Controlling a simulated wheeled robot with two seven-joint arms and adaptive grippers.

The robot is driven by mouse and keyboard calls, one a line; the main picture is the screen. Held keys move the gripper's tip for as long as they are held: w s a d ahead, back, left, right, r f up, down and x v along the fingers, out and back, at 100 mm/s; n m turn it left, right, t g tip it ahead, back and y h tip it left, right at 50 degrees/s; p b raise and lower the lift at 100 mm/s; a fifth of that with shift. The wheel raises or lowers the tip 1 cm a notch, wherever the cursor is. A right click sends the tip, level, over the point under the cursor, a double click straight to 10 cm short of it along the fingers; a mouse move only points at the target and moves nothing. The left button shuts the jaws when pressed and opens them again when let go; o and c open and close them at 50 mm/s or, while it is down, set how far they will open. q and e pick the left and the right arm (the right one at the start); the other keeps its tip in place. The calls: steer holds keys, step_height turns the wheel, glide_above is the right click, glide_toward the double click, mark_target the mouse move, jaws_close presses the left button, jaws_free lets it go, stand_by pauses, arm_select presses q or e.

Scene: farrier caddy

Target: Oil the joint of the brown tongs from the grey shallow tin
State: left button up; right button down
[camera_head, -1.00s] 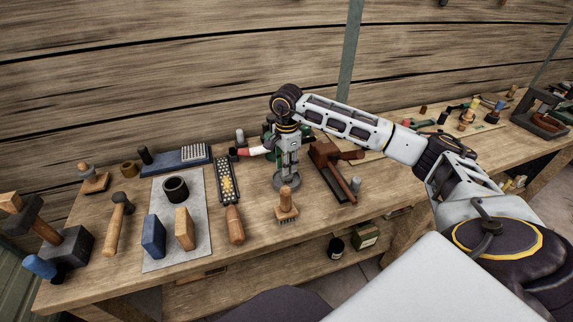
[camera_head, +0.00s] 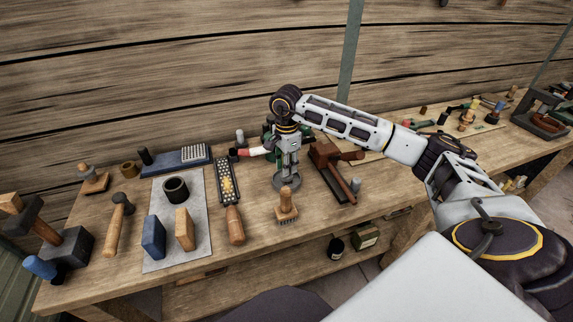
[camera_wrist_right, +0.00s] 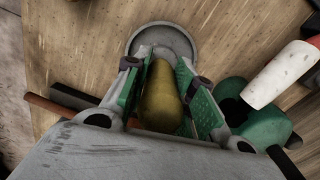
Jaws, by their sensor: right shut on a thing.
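My right gripper (camera_head: 287,168) points down over the grey shallow tin (camera_head: 287,182). In the right wrist view, its green-padded fingers (camera_wrist_right: 160,88) are shut on a yellow-brown, rounded handle (camera_wrist_right: 163,98). The handle's lower end is hidden, so I cannot tell whether it touches the tin. The round grey tin (camera_wrist_right: 160,40) shows just beyond the fingertips there. The brown tongs (camera_head: 333,160) appear to lie just right of the gripper, over a dark bar; their joint is not clear. My left gripper is not in view.
A wooden-handled brush (camera_head: 286,206) stands close in front of the tin. A studded rasp (camera_head: 233,212) lies to the left. A green object (camera_wrist_right: 262,125) and a white-and-red handle (camera_wrist_right: 281,75) sit close beside the gripper. Bench space in front right is clear.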

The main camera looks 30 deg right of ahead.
steer(key=shift+r+p, duration=1.95)
steer(key=shift+r, duration=1.7)
